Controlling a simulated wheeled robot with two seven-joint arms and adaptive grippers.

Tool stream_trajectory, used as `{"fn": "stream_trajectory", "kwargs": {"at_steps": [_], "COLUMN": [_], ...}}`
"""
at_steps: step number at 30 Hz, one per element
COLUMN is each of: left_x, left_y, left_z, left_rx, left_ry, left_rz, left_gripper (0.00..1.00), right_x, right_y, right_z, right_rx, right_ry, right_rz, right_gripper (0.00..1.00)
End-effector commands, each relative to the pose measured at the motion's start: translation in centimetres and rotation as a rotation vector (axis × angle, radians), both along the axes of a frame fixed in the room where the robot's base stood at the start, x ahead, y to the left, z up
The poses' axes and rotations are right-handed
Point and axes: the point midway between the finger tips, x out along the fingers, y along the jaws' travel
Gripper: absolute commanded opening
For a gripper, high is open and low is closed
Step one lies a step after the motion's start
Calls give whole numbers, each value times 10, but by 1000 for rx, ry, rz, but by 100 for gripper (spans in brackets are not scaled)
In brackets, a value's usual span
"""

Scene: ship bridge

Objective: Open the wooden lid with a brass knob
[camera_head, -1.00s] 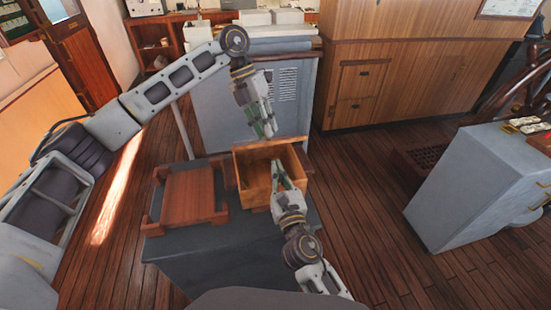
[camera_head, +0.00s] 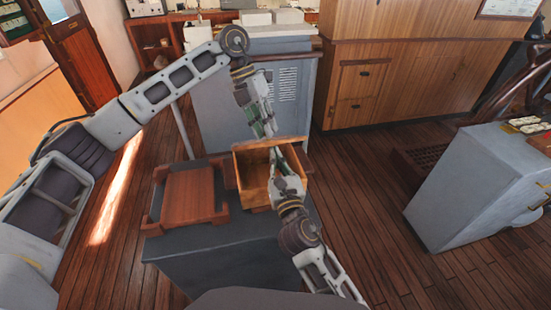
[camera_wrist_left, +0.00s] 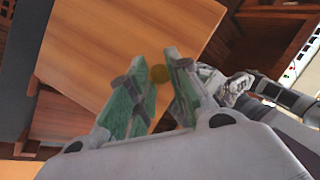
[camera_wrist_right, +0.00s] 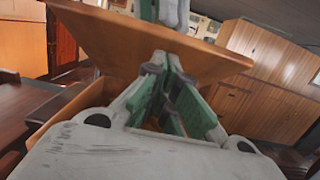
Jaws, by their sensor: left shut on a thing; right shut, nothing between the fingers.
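The wooden box (camera_head: 256,197) stands on the grey cabinet, with its inside showing in the head view. The wooden lid (camera_wrist_left: 105,45) is a flat orange-brown panel; in the right wrist view it is raised and tilted (camera_wrist_right: 105,40). My left gripper (camera_head: 269,134) is beyond the box's far edge, shut on the brass knob (camera_wrist_left: 159,74). My right gripper (camera_head: 275,152) is shut and empty, its fingers over the box opening. In the right wrist view its fingertips (camera_wrist_right: 161,62) overlap the panel's lower face; whether they touch is unclear. The hinge is hidden.
A reddish wooden tray-like frame (camera_head: 187,193) lies left of the box on the grey cabinet top (camera_head: 215,236). A grey cabinet with vents (camera_head: 215,105) stands close behind. A grey console (camera_head: 465,190) is at the right, with open plank floor (camera_head: 365,210) between.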

Motion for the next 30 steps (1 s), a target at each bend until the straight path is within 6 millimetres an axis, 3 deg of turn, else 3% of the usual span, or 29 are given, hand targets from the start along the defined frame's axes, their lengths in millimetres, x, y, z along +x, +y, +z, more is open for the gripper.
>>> {"fn": "stream_trajectory", "kwargs": {"at_steps": [30], "left_x": [-5], "left_y": [-4], "left_z": [-5], "left_rx": [2], "left_ry": [13], "left_rz": [-15], "left_gripper": [0], "right_x": [10], "right_y": [3], "right_z": [24], "right_rx": [-15], "right_ry": [45], "right_rz": [1], "right_gripper": [0]}}
